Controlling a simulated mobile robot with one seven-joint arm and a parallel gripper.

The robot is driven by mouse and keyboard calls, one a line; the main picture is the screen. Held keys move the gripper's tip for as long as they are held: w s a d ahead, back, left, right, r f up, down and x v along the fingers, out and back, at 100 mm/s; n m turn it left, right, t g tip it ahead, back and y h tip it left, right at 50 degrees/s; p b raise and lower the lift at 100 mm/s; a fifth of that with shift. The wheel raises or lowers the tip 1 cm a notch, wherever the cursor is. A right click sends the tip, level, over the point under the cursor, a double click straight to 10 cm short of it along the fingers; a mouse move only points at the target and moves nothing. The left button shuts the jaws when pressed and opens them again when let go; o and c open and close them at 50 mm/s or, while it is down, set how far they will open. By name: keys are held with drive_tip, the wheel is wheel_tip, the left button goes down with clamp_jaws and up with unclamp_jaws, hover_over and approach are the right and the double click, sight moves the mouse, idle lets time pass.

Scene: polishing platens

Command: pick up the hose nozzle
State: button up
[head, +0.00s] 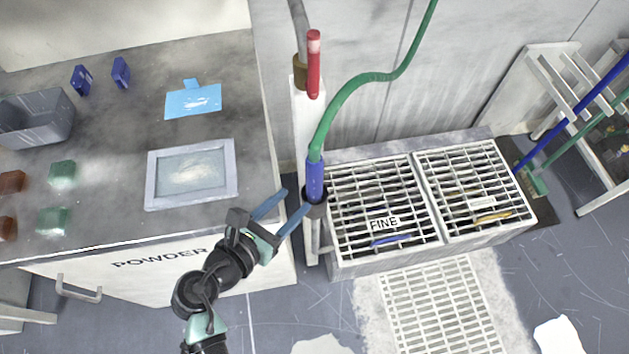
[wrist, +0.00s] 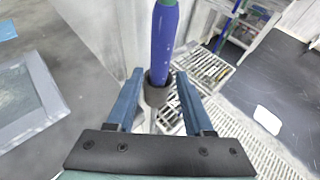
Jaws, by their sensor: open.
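The hose nozzle (head: 315,182) is blue with a dark collar at its lower end. It hangs upright at the end of a green hose (head: 343,95), beside the white post by the counter's right edge. My gripper (head: 294,208) is open, with its two blue fingers reaching toward the nozzle's lower part. In the wrist view the nozzle (wrist: 163,45) stands between and just beyond the fingertips of my gripper (wrist: 155,78). The dark collar sits between the fingertips, and I cannot tell whether either finger touches it.
The powder counter (head: 130,215) on the left holds a framed tray (head: 235,190), a blue cloth (head: 193,100) and several small blocks. A red-handled valve (head: 313,65) is above the nozzle. A grated basin (head: 335,262) marked FINE stands to the right. A floor grate (head: 440,310) lies in front.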

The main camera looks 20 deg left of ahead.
sight(309, 185)
drive_tip(key=x, duration=0.7)
drive_tip(key=shift+w+d, duration=0.15)
drive_tip(key=shift+w, duration=0.15)
drive_tip(key=shift+c, duration=0.4)
clamp_jaws()
drive_tip(key=shift+r, duration=0.1)
